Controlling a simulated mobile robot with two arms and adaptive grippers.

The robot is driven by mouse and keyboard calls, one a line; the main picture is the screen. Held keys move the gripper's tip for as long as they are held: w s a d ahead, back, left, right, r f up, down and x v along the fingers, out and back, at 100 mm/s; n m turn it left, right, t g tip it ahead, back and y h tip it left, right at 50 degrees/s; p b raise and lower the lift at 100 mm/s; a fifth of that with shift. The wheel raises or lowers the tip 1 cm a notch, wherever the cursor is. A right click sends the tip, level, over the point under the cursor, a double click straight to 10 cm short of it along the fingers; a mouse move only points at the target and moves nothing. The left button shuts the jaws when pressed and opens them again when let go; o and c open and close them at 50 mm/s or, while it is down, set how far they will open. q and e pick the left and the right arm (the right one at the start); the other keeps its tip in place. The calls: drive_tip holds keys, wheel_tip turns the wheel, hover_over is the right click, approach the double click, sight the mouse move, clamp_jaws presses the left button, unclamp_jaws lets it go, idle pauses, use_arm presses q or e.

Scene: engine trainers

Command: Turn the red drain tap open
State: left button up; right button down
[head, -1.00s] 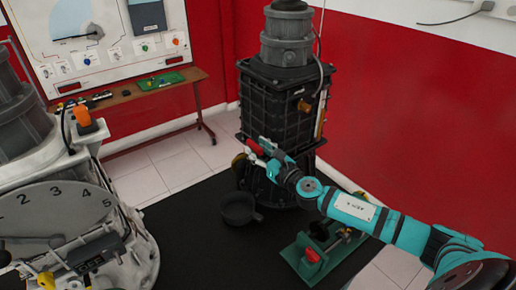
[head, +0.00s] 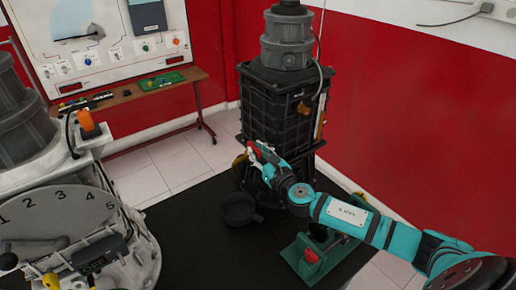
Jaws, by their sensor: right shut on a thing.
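The red drain tap (head: 254,150) is on the lower left front of the tall black engine trainer (head: 283,107). Its red handle shows as a small tilted piece, partly hidden by my gripper. My right gripper (head: 260,152) is shut on the red handle, with its arm coming in from the lower right. A dark round pan (head: 240,208) stands on the floor mat below the tap. My left gripper is not in view.
A green stand (head: 316,258) with a red knob sits under my right arm. A grey trainer with a numbered dial (head: 60,212) fills the left. A wooden bench (head: 130,93) stands at the back. The black mat (head: 185,240) is clear left of the pan.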

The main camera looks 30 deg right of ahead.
sight(248, 145)
drive_tip(key=w+a+m+g+h+b, duration=0.1)
drive_tip(key=m+g+h+b, duration=0.2)
drive_tip(key=m+g+h, duration=0.2)
drive_tip(key=w+a+m+g+h+b, duration=0.1)
drive_tip(key=a+m+g+h+b, duration=0.1)
drive_tip(key=h, duration=0.5)
drive_tip(key=w+a+m+g+h+b, duration=0.1)
drive_tip(key=m+g+h+b, duration=0.3)
drive_tip(key=m, duration=0.5)
drive_tip(key=shift+w+a+f+g+h+b, duration=0.1)
drive_tip(key=shift+g+h+b, duration=0.1)
drive_tip(key=shift+g+h, duration=0.55)
drive_tip(key=shift+w+a+f+g+h+b, duration=0.15)
drive_tip(key=shift+g+h, duration=0.2)
drive_tip(key=shift+g, duration=0.7)
drive_tip(key=shift+d+r+m+g+b, duration=0.1)
drive_tip(key=shift+r+m+g+b, duration=0.2)
drive_tip(key=shift+m+g+b, duration=0.4)
drive_tip(key=c, duration=1.3)
unclamp_jaws()
drive_tip(key=shift+d, duration=0.1)
